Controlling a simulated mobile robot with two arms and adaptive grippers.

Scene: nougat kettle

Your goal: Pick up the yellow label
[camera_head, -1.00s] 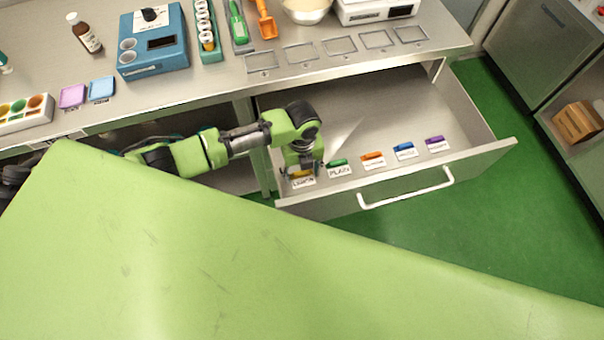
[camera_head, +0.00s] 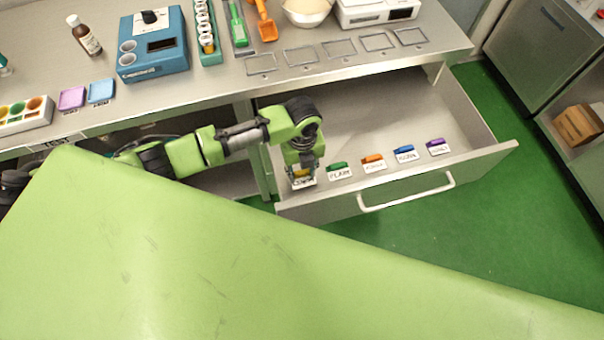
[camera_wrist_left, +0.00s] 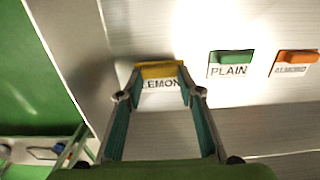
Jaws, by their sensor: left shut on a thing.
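The yellow label (camera_wrist_left: 160,71) carries a white card reading LEMON. In the left wrist view it sits between the fingertips of my left gripper (camera_wrist_left: 157,90), which is shut on it. In the head view the yellow label (camera_head: 301,173) is partly hidden under my left gripper (camera_head: 300,178), at the left end of the open drawer (camera_head: 400,108). I cannot tell whether the label is clear of the drawer floor. My right gripper is not in view.
To the right in the drawer lie a green PLAIN label (camera_head: 339,169), an orange ALMOND label (camera_head: 373,162), a blue label (camera_head: 405,153) and a purple label (camera_head: 437,146). The drawer front has a handle (camera_head: 405,193). Empty frames (camera_head: 300,55) lie on the counter above.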

